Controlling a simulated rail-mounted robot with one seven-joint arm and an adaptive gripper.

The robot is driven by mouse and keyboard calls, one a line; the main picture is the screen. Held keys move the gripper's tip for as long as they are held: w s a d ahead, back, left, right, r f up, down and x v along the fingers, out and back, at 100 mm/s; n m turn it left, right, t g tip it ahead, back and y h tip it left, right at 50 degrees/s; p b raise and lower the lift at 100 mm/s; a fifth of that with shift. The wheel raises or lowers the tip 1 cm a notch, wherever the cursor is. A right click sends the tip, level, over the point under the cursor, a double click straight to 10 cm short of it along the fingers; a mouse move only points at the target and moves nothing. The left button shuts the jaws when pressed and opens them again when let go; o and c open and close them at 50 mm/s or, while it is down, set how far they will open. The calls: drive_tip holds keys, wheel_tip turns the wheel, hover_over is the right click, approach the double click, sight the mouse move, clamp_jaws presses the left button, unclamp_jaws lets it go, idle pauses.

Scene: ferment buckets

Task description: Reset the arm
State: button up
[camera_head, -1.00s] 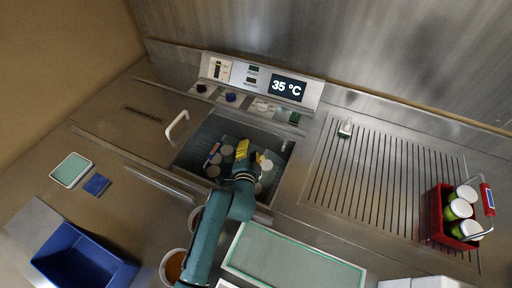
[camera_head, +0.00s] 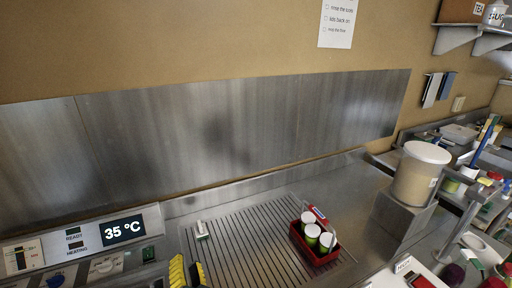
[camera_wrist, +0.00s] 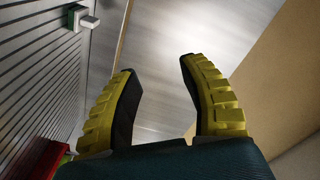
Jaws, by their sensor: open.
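My gripper (camera_head: 187,272) shows at the bottom edge of the head view, its yellow ridged fingers in front of the counter just right of the control panel. In the wrist view my gripper (camera_wrist: 160,90) has its two yellow and black fingers spread wide, with nothing between them. Behind the fingers is the steel back wall. The rest of my arm is out of the head view.
A control panel (camera_head: 80,250) reads 35 °C at lower left. A red carrier (camera_head: 318,256) with green, white-lidded jars stands on the grooved drainboard (camera_head: 240,245). A lidded beige bucket (camera_head: 415,178) stands at right. A small white and green block (camera_head: 201,230) lies at the drainboard's left.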

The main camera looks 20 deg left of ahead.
drive_tip(key=d+r+t+h+p, duration=0.2)
drive_tip(key=d+r+t+h, duration=0.45)
drive_tip(key=d+r, duration=1.95)
drive_tip(key=s+d+r+n+t+h, duration=0.1)
drive_tip(key=s+d+r+n+h, duration=0.1)
drive_tip(key=s+d+r+h, duration=0.3)
drive_tip(key=s+d+r, duration=0.4)
drive_tip(key=s+r, duration=0.1)
drive_tip(key=s, duration=0.2)
drive_tip(key=shift+n+t+p, duration=0.35)
drive_tip(key=shift+n, duration=0.05)
drive_tip(key=shift+w, duration=0.1)
drive_tip(key=shift+d+r, duration=0.1)
